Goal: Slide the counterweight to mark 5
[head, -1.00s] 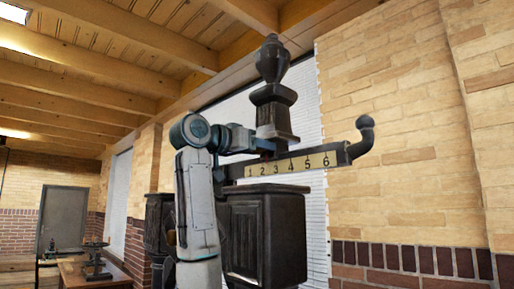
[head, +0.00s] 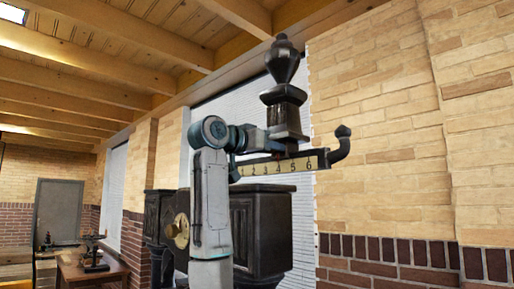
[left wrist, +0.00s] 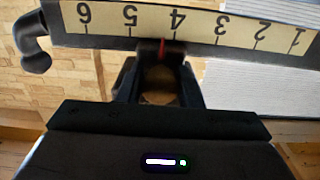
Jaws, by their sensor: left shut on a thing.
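The counterweight (head: 285,88) is a dark, urn-shaped weight on the beam. The beam carries a cream scale (head: 301,164) numbered 1 to 6 and ends in an upturned hook (head: 341,144). My left gripper (head: 268,143) reaches in from the left and is shut at the weight's base. In the left wrist view the scale (left wrist: 195,26) appears upside down. A red pointer (left wrist: 162,48) there sits between 4 and 5, just past 4. The gripper's fingers (left wrist: 160,85) are below it, around a brownish round part. My right gripper is not in view.
A dark cabinet-like press body (head: 264,235) stands under the beam. A brick wall (head: 390,150) is behind to the right, with open air past the hook. A wooden table (head: 95,268) with small presses stands far left.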

